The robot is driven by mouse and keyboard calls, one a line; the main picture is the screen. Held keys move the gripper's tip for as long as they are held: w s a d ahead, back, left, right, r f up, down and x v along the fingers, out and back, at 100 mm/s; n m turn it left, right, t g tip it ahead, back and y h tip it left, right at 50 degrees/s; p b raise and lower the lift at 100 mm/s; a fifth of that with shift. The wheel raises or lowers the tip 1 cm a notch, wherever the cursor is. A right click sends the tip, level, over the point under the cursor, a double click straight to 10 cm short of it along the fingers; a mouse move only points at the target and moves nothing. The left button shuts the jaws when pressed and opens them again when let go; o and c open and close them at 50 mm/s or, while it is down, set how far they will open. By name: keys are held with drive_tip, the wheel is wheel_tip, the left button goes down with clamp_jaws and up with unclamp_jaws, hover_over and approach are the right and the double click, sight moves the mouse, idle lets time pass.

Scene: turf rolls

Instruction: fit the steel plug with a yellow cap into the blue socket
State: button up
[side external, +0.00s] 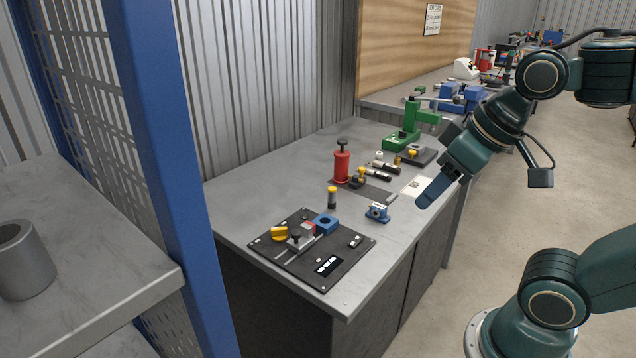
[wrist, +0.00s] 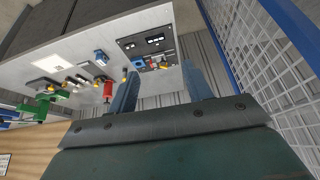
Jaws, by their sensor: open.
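Other yellow-capped pieces (side external: 372,173) lie around the dark mat farther back; I cannot tell which piece is the steel one. A blue socket block (side external: 326,224) with a round hole sits at the panel's back edge. A separate blue fixture (side external: 377,212) stands to its right; it also shows in the wrist view (wrist: 101,57). My gripper (side external: 436,190) is above the bench's right edge, apart from these things. Its blue fingers (wrist: 160,88) are open and empty.
The black panel (side external: 300,262) carries a yellow knob (side external: 279,234), a clamp and switches. A red cylinder (side external: 342,165) and a green press (side external: 405,135) stand farther back. A blue post (side external: 160,150) rises at left. The bench's front right is clear.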

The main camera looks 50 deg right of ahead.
drive_tip(key=w+d+r+m+g, duration=0.1)
drive_tip(key=w+d+r+m, duration=0.25)
drive_tip(key=w, duration=0.65)
drive_tip(key=m+g+h, duration=0.1)
drive_tip(key=m+g, duration=0.3)
drive_tip(key=m, duration=0.3)
hover_over(332, 188)
drive_tip(key=a, duration=0.1)
wheel_tip(332, 188, down, 17)
drive_tip(key=shift+s+a, duration=0.15)
drive_tip(key=shift+s, duration=0.25)
drive_tip(key=shift+w+d+f, duration=0.1)
drive_tip(key=shift+d+f, duration=0.05)
drive_tip(key=shift+f, duration=1.25)
drive_tip(key=shift+w+d+f, duration=0.1)
drive_tip(key=shift+f, duration=1.35)
drive_tip(key=shift+w+d+f, duration=0.1)
drive_tip(key=shift+d+f, duration=0.05)
drive_tip(key=shift+f, duration=1.25)
drive_tip(key=shift+w+d+f, duration=0.1)
drive_tip(key=shift+d+f, duration=0.05)
drive_tip(key=shift+f, duration=1.15)
drive_tip(key=shift+d+f, duration=0.15)
drive_tip(key=shift+f, duration=1.15)
